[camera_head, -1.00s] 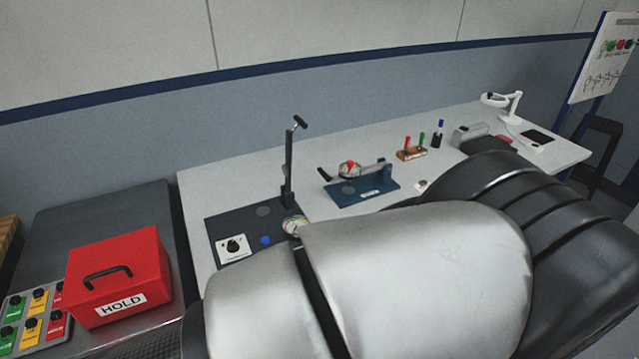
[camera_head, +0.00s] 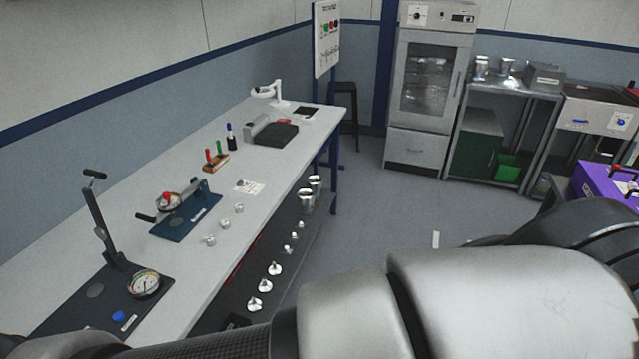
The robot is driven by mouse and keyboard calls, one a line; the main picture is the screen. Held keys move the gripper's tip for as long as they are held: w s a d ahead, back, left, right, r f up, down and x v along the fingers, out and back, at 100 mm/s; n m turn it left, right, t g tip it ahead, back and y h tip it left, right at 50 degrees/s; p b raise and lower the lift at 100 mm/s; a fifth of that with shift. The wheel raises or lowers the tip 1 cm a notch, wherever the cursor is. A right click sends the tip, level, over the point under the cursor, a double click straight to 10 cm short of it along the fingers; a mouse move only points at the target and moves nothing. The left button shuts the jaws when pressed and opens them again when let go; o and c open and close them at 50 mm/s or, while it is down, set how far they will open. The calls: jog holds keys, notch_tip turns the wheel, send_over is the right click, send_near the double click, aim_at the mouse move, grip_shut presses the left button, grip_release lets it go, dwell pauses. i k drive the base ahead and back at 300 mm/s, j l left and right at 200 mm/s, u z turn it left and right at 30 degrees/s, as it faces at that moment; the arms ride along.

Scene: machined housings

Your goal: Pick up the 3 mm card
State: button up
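I cannot read a 3 mm marking on anything here. A small white card-like sheet (camera_head: 249,187) with dark print lies flat on the long grey bench (camera_head: 225,222), near its front edge; its print is too small to read. A narrow pale strip (camera_head: 436,239) is on the floor in the middle; I cannot tell what it is. My arm's large grey links fill the lower right of the view. My gripper is out of view.
On the bench stand a lever press with a dial gauge (camera_head: 145,284), a blue fixture (camera_head: 186,210), a marker block (camera_head: 216,161) and a white lamp (camera_head: 270,92). Several metal parts sit on a dark lower shelf (camera_head: 262,268). An oven (camera_head: 430,80) stands behind. Floor between is open.

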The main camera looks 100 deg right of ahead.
aim_at(253, 189)
jog(key=z, duration=2.65)
jog(key=i+l+u, duration=0.2)
jog(key=u, duration=0.2)
jog(key=i+l+u, duration=0.25)
jog(key=u, duration=0.15)
jog(key=i+l+u, duration=0.2)
jog(key=u, duration=0.2)
jog(key=i+l+u, duration=0.1)
jog(key=l+u, duration=0.3)
jog(key=i+l, duration=0.1)
jog(key=l, duration=0.5)
jog(key=i+l, duration=0.15)
jog(key=l, duration=0.45)
jog(key=i+l+u, duration=0.1)
jog(key=l, duration=0.5)
